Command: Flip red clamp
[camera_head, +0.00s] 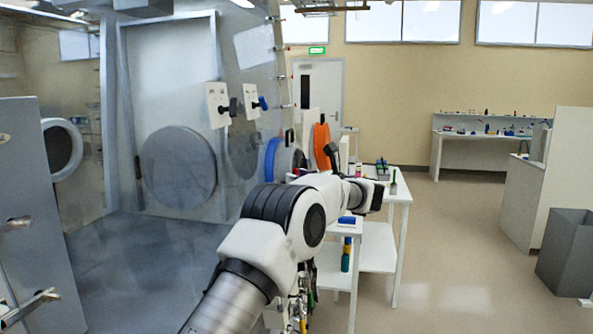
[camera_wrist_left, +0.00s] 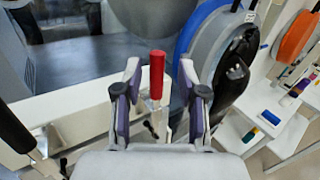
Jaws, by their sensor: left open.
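The red clamp's handle (camera_wrist_left: 157,75) stands upright in the left wrist view, at the edge of a white ledge. My left gripper (camera_wrist_left: 159,68) is open, with one finger on each side of the red handle in the picture. Gaps show between both fingers and the handle. The lower part of the clamp is hidden behind the gripper's body. In the head view my left arm reaches away from me toward the white tables, and I cannot make out the red clamp clearly there. My right gripper is in neither view.
A black-handled clamp (camera_wrist_left: 14,130) stands left of the gripper. A blue-rimmed round port (camera_wrist_left: 190,40) with a black glove (camera_wrist_left: 235,65) lies close on the right. An orange ring (camera_head: 321,146) and white tables (camera_head: 402,192) stand beyond. Open floor lies to the right.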

